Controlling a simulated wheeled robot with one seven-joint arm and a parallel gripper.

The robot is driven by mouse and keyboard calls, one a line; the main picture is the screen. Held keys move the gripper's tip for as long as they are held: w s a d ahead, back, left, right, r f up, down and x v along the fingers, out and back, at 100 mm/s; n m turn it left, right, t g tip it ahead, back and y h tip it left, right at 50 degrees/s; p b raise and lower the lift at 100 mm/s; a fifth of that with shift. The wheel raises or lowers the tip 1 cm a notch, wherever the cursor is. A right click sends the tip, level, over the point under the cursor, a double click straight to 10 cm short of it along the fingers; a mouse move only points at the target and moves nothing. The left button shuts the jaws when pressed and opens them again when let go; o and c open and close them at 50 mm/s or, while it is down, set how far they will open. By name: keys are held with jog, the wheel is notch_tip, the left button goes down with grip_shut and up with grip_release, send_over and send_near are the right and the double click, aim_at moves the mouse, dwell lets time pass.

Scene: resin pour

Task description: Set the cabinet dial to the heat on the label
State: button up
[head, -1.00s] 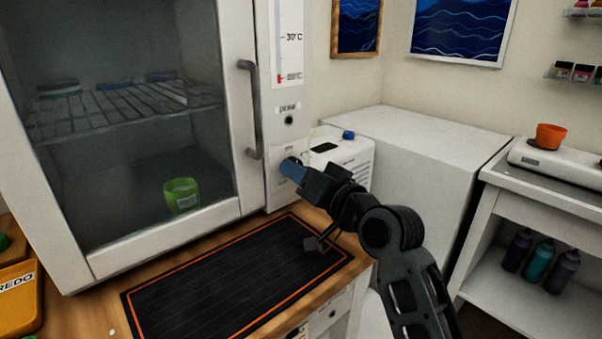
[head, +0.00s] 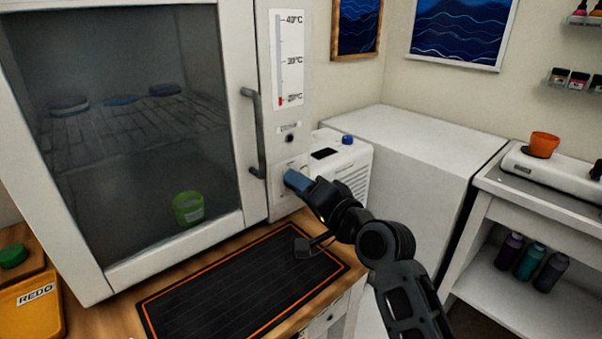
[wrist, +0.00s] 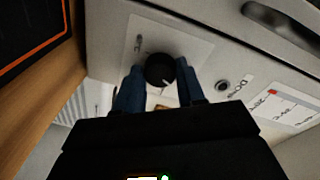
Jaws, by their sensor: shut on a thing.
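The white cabinet (head: 246,50) has a glass door, shut, with a grey handle (head: 256,135). Its black dial (wrist: 159,68) is in the wrist view, on a pale plate, with a white pointer mark. My gripper (wrist: 157,84) has its blue fingers on both sides of the dial, shut on it. In the head view my gripper (head: 291,180) is at the low right panel and hides the dial. A thermometer strip (head: 289,60) reads 40, 30 and seemingly 20°C, with red only at the bottom. A green cup (head: 188,208) behind the glass bears a white label, too small to read.
A black mat with an orange border (head: 235,290) lies on the wooden bench before the cabinet. A white machine with a blue knob (head: 345,158) stands right of the panel. A yellow REDO tray (head: 35,305) is at lower left. An orange cup (head: 543,144) stands on a scale at right.

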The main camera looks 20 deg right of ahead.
jog(key=shift+d+r+m+y+p, duration=0.1)
jog(key=shift+m+y+p, duration=0.05)
jog(key=shift+m+p, duration=1.75)
jog(key=shift+d+r+m+y+p, duration=0.1)
jog(key=shift+m+y+p, duration=0.05)
jog(key=shift+m+p, duration=1.7)
jog(key=shift+f+m, duration=0.15)
jog(key=shift+m, duration=0.1)
jog(key=o, duration=1)
jog(key=shift+a, duration=0.1)
jog(key=shift+o, duration=0.2)
jog(key=b+v, duration=0.1)
jog(key=v, duration=0.6)
jog(key=shift+s+r, duration=0.25)
jog(key=shift+s, duration=0.1)
